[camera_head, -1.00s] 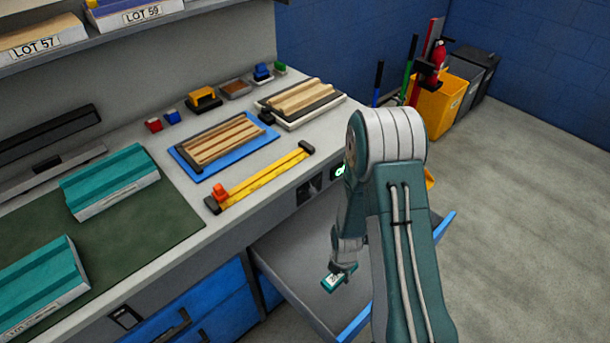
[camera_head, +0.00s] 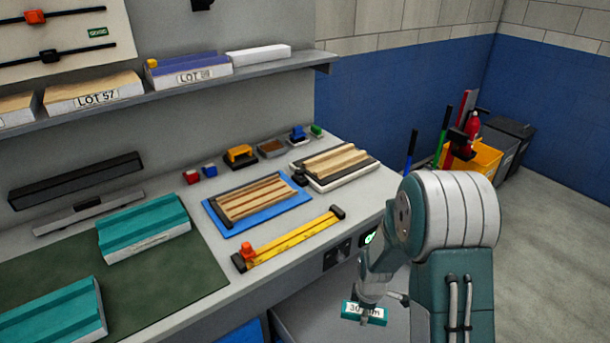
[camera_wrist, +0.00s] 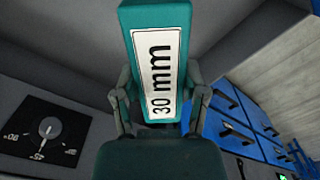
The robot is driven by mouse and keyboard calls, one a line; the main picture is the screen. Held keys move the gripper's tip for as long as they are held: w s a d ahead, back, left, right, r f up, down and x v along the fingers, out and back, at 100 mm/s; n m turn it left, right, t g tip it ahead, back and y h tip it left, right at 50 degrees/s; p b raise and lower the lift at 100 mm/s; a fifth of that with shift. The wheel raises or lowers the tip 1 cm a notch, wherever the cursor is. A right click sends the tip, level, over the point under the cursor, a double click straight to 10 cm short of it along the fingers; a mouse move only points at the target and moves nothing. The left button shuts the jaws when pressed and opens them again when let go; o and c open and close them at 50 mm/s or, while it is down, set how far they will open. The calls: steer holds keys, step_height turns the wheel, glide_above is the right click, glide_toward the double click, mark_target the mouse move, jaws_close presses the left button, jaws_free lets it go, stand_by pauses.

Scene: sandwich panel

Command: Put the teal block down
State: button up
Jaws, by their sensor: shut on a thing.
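The teal block (camera_head: 376,316) carries a white label reading "30 mm". My gripper (camera_head: 364,303) is shut on it and holds it in front of the bench, over the open grey drawer (camera_head: 300,322). In the wrist view the teal block (camera_wrist: 183,10) stands between the two fingers of my gripper (camera_wrist: 160,92), its label facing the camera. I cannot tell how high it is above the drawer floor.
On the bench, larger teal panels (camera_head: 145,222) lie on a green mat (camera_head: 190,270). A blue tray (camera_head: 245,228) with wood strips and a yellow rail clamp (camera_head: 290,240) lie near the front edge. A dial panel (camera_wrist: 45,130) and blue drawer fronts (camera_wrist: 245,115) show in the wrist view.

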steer(key=w+r+m, duration=0.6)
steer(key=w+m, duration=0.1)
steer(key=m, duration=0.8)
steer(key=shift+w+a+f, duration=0.1)
